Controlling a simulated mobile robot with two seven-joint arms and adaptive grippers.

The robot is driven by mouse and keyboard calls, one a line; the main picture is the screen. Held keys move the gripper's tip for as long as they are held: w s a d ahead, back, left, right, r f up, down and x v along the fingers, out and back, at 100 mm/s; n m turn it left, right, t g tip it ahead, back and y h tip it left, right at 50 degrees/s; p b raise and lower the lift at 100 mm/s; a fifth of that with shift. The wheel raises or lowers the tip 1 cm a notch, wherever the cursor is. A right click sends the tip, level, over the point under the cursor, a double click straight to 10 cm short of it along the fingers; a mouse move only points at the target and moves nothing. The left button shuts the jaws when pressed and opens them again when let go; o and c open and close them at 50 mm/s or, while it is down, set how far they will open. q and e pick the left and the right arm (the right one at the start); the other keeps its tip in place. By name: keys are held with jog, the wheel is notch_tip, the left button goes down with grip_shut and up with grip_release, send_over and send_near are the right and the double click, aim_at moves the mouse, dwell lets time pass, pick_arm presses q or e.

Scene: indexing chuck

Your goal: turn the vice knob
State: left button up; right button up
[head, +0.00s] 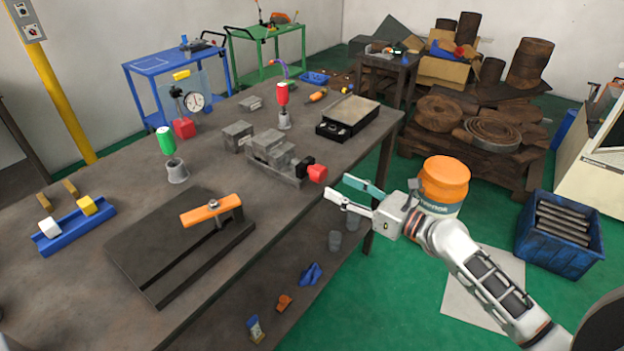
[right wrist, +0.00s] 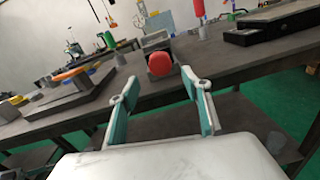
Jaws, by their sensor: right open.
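The vice (head: 268,155) is a grey metal block assembly on the workbench. Its red knob (head: 317,173) sticks out on the right side, near the bench's edge. My right gripper (head: 335,187) is open and empty, just right of the knob and apart from it. In the right wrist view the red knob (right wrist: 159,64) shows beyond the open fingers of the gripper (right wrist: 160,95), roughly centred between them and a little above. My left gripper is in neither view.
The workbench (head: 90,255) also holds a dark plate with an orange lever (head: 211,209), a blue tray (head: 75,229), red and green-handled tools, and a black box (head: 347,118). An orange-topped drum (head: 443,180) stands behind my right arm.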

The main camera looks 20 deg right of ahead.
aim_at(323, 176)
jog(key=shift+w+a+r+m, duration=0.2)
jog(key=shift+w+r+m, duration=0.1)
jog(key=shift+w, duration=0.1)
jog(key=x, duration=0.7)
jog(key=shift+p, duration=0.35)
jog(key=c, duration=1.1)
